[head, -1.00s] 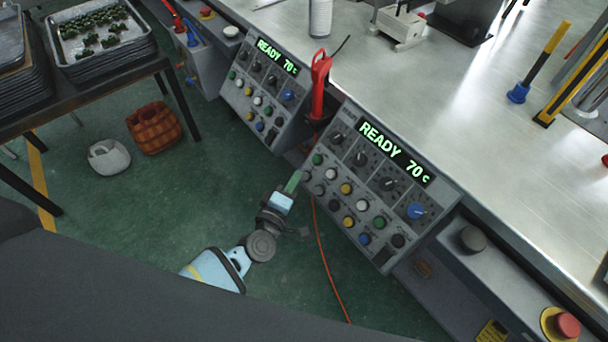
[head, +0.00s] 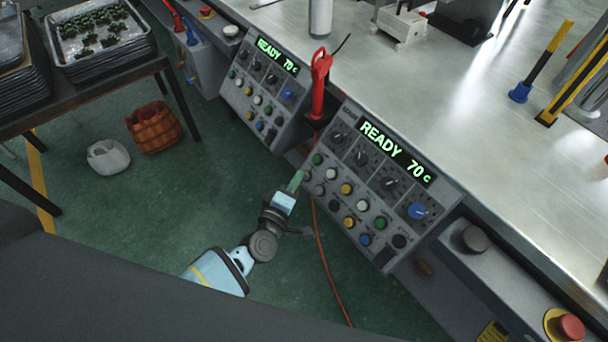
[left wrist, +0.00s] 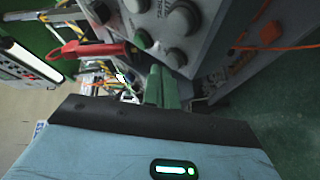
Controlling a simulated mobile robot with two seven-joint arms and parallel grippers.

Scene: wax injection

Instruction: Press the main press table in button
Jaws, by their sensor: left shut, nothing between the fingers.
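The near control panel (head: 375,190) slopes on the front of the metal table and reads READY 70 C. It carries dark knobs and rows of coloured push buttons, including a green one (head: 317,158) and a grey one (head: 331,173) at its left end. The button labels are too small to read in the head view. My left gripper (head: 296,179) is shut and empty, with its green fingertips close to the panel's left end.
A second panel (head: 264,90) stands farther along the table. A red-handled tool (head: 320,85) hangs between the panels. An orange cable (head: 325,260) runs down to the floor. A red stop button (head: 570,326) is at bottom right. Baskets (head: 154,127) sit on the open green floor.

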